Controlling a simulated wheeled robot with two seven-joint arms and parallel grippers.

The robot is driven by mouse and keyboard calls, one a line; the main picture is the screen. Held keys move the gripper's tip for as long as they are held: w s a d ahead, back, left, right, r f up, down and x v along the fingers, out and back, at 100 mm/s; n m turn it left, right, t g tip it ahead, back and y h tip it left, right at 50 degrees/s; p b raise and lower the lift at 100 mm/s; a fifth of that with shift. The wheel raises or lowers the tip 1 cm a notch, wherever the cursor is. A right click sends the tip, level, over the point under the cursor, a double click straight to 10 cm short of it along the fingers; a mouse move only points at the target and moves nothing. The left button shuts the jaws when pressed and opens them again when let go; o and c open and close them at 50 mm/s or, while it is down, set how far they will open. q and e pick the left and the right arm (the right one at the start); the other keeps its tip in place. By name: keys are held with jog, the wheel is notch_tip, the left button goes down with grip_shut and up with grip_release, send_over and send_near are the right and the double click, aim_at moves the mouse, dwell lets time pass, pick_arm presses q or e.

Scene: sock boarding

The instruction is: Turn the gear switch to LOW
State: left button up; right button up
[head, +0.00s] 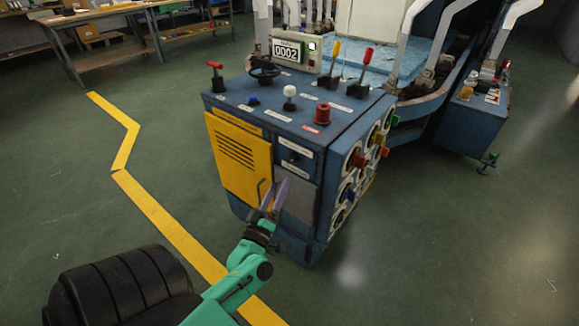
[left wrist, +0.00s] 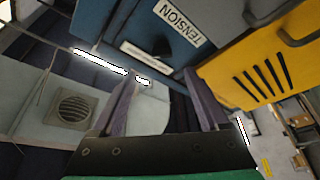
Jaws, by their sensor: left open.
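A blue control cabinet (head: 318,188) stands in the middle of the head view. I cannot tell for certain which control is the gear switch, and no LOW mark is readable. A small dark switch (head: 290,158) sits between two white labels on the front face. My left gripper (head: 273,190) is open and empty, its two purple-grey fingers pointing up in front of the cabinet's lower front, below that switch. In the left wrist view, the fingers (left wrist: 160,75) are spread apart, with a blue panel labelled TENSION (left wrist: 177,22) beyond them. My right gripper does not show.
A yellow vented door (head: 237,158) with a handle is left of my left gripper. Levers and knobs, including a red knob (head: 322,114), stand on the cabinet top. Coloured knobs (head: 360,161) line its right side.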

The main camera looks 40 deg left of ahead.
aim_at(290, 162)
pick_arm(q)
jog(key=x, duration=0.7)
jog(key=shift+w+a+f, duration=0.15)
jog(key=shift+w+a, duration=0.05)
jog(key=shift+w, duration=0.4)
grip_shut()
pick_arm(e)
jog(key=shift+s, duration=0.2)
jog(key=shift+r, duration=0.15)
